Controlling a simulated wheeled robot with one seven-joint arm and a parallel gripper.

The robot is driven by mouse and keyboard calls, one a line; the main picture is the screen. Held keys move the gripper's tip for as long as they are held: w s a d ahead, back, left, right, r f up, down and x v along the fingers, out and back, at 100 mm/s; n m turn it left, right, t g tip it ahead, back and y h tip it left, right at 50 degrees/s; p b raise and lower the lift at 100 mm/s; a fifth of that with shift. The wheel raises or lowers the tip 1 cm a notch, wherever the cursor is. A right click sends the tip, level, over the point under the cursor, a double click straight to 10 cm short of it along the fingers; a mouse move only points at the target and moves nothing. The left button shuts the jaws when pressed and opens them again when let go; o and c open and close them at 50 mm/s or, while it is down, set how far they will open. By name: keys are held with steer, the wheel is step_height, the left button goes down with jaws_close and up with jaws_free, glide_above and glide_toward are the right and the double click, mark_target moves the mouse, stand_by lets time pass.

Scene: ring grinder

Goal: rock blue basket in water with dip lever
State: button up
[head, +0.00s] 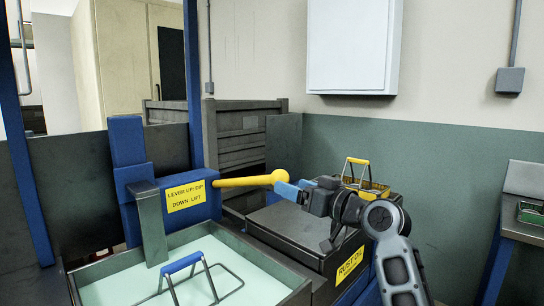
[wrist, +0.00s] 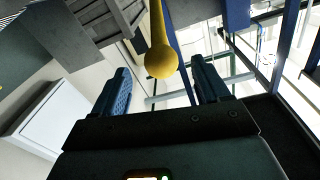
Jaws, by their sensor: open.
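The dip lever (head: 240,181) is a yellow bar with a ball end, sticking out roughly level to the right from a blue housing (head: 190,205). The housing's label reads "LEVER UP: DIP, DOWN: LIFT". My gripper (head: 288,189) is at the ball end in the head view. In the wrist view the yellow ball (wrist: 161,61) shows between the two open fingers (wrist: 160,72), near their tips; contact cannot be told. The blue-handled basket (head: 182,263) is in the pale water tank (head: 262,275) at the bottom, its lower part cut off by the frame.
A dark tank labelled "RUST OIL" (head: 350,262) stands right of the water tank, behind my arm. A yellow-handled basket (head: 357,162) is above it. Dark stacked crates (head: 240,135) stand behind the lever. A white cabinet (head: 350,45) hangs on the wall. A bench (head: 525,225) is far right.

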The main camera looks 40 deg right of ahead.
mark_target(274, 180)
steer(key=w+p, duration=0.1)
steer(key=w, duration=0.6)
steer(key=shift+w+d, duration=0.1)
steer(key=shift+w, duration=0.3)
